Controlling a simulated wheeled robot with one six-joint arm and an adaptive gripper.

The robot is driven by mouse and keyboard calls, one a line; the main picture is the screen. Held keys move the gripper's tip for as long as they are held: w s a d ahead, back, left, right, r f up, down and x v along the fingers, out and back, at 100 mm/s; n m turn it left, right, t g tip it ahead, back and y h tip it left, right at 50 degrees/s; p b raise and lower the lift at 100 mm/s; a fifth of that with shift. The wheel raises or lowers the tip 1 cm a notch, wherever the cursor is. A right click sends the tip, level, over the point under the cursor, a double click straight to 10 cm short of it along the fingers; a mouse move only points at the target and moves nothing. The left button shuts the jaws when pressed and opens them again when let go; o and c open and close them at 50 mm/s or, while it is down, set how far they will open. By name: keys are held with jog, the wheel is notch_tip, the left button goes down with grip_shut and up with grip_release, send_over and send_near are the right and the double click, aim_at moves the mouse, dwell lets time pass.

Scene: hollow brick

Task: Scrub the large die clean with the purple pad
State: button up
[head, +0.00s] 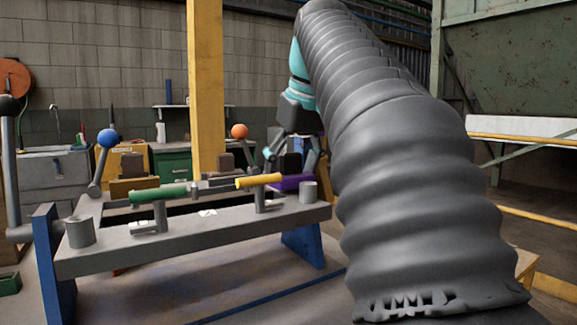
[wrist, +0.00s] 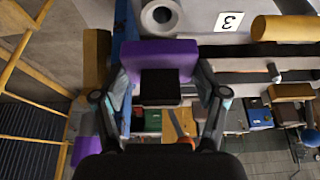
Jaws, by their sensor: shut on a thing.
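My gripper (wrist: 163,98) is shut on the black block-shaped part (wrist: 160,87) of the purple pad (wrist: 160,55), one finger on each side. The pad also shows in the head view (head: 291,182), below my gripper (head: 292,160), at the far right end of the grey bench. A hollow grey cylinder (head: 308,191) stands beside the pad there; its round opening shows in the wrist view (wrist: 161,15). Another hollow grey cylinder (head: 82,232) stands at the bench's near left end. I cannot tell which thing is the large die. Whether the pad touches anything is unclear.
The long grey bench (head: 190,240) on blue legs carries a green handle (head: 158,194), a yellow handle (head: 258,180) and a white number card (wrist: 229,21). Levers with a blue ball (head: 107,138) and an orange ball (head: 239,131) rise behind. A yellow post (head: 206,85) stands farther back.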

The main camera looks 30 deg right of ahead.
jog(key=shift+f+b, duration=0.45)
jog(key=shift+f, duration=0.15)
jog(key=shift+w, duration=0.1)
